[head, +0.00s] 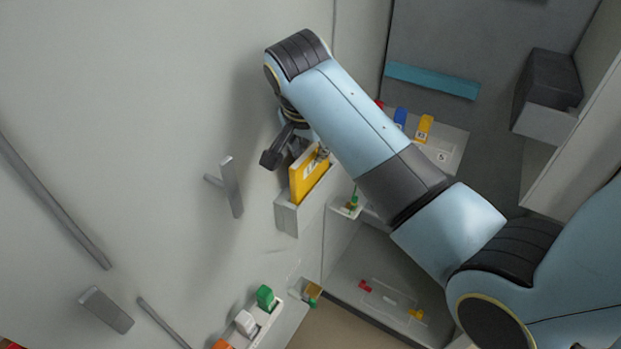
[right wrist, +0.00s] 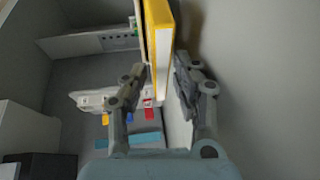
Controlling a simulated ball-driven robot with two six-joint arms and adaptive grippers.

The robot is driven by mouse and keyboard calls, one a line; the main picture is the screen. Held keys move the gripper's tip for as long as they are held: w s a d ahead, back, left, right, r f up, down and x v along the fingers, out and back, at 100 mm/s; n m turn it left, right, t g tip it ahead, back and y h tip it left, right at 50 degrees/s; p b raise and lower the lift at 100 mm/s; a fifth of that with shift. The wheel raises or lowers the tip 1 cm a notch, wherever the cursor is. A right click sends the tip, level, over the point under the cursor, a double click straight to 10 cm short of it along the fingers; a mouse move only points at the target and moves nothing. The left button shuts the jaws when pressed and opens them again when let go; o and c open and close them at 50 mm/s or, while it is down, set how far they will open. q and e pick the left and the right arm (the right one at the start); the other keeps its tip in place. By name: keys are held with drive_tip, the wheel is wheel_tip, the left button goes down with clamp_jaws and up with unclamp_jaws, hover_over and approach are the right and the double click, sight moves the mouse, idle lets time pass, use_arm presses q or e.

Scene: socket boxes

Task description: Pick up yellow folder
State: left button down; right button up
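The yellow folder (head: 307,177) stands upright in a grey wall-mounted holder (head: 287,218) in the middle of the head view. My right gripper (head: 296,156) is at the folder's upper part, one finger on the wall side and the other on the far side. In the right wrist view the folder (right wrist: 162,45) shows its yellow cover and white edge between the open fingers (right wrist: 160,80). The fingers appear spread, with a gap at least on one side; contact cannot be told. My right arm hides part of the area behind the folder. My left gripper is not in view.
A metal handle (head: 231,187) sticks out of the wall left of the holder. A lower wall shelf holds a green block (head: 265,298) and a white block (head: 245,322). A grey shelf with blue and yellow items (head: 424,128) lies behind my arm. A dark box (head: 552,80) is at the upper right.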

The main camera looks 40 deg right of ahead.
sight(311, 182)
drive_tip(key=x, duration=0.3)
drive_tip(key=shift+f, duration=0.4)
drive_tip(key=shift+f+p, duration=0.2)
drive_tip(key=shift+p, duration=0.15)
clamp_jaws()
